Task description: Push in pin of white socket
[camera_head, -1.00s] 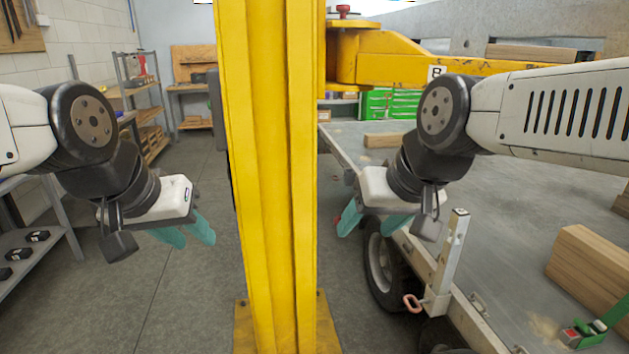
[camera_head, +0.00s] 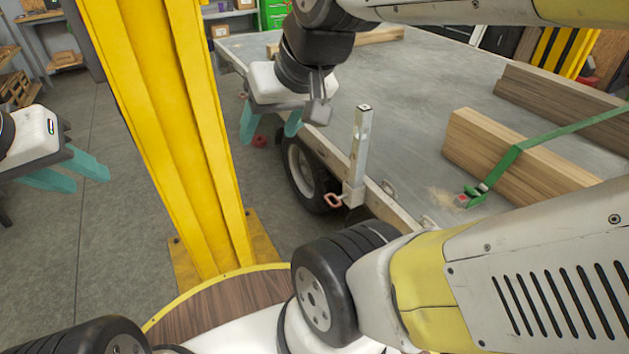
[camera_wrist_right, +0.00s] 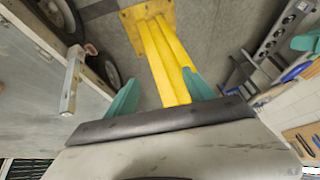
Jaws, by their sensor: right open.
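The white socket (camera_head: 353,193) is a pale bracket on the trailer's side edge, with an upright metal post (camera_head: 361,140) standing in it. Its pin (camera_head: 333,201) has a reddish handle that sticks out to the left. In the right wrist view the post (camera_wrist_right: 71,85) is at the left, with the reddish pin handle (camera_wrist_right: 90,49) near its far end. My right gripper (camera_head: 271,126) is open and empty, up and left of the socket and apart from it. My left gripper (camera_head: 72,174) is open and empty at the far left, beyond the yellow column.
A yellow column (camera_head: 170,130) stands between my grippers. The trailer bed (camera_head: 410,100) carries wooden beams (camera_head: 520,155) and a green strap (camera_head: 550,138). A wheel (camera_head: 303,175) sits under the trailer edge, left of the socket. The grey floor (camera_head: 90,235) at left is clear.

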